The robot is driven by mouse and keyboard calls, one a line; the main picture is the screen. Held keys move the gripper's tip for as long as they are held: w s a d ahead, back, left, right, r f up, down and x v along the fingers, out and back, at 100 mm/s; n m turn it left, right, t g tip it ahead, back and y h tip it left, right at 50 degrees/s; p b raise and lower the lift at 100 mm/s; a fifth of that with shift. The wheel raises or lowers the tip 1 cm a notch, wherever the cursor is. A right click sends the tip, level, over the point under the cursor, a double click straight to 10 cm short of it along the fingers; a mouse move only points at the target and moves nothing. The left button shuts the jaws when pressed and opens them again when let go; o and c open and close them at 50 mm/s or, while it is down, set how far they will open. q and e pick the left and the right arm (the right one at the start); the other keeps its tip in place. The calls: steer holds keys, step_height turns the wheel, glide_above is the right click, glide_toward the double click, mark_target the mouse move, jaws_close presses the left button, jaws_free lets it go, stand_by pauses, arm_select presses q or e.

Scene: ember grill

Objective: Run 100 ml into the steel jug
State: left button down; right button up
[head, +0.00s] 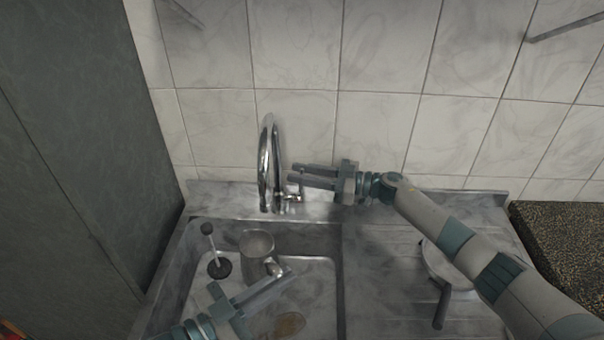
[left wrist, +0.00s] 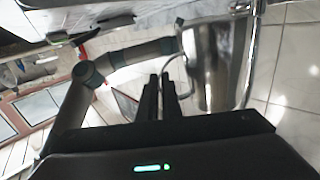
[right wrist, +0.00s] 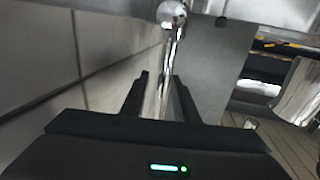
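The steel jug (head: 257,246) is in the sink, held upright below and in front of the chrome tap (head: 265,165). My left gripper (head: 286,272) is at the jug's handle. In the left wrist view the jug (left wrist: 212,62) is close, and the fingers (left wrist: 166,85) are nearly together on its handle. My right gripper (head: 292,176) is beside the tap, near its small lever (head: 294,198). In the right wrist view its fingers (right wrist: 158,82) are apart, with the chrome tap ahead of them. I see no clear water stream, and the level inside the jug cannot be read.
A black plunger-like tool (head: 219,266) stands in the sink basin (head: 322,285), left of the jug. A brownish oval patch (head: 289,324) shows on the basin floor. A pan (head: 440,268) lies on the draining board under my right arm. The tiled wall (head: 390,120) is close behind the tap.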

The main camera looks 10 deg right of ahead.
jaws_close()
stand_by(1.4)
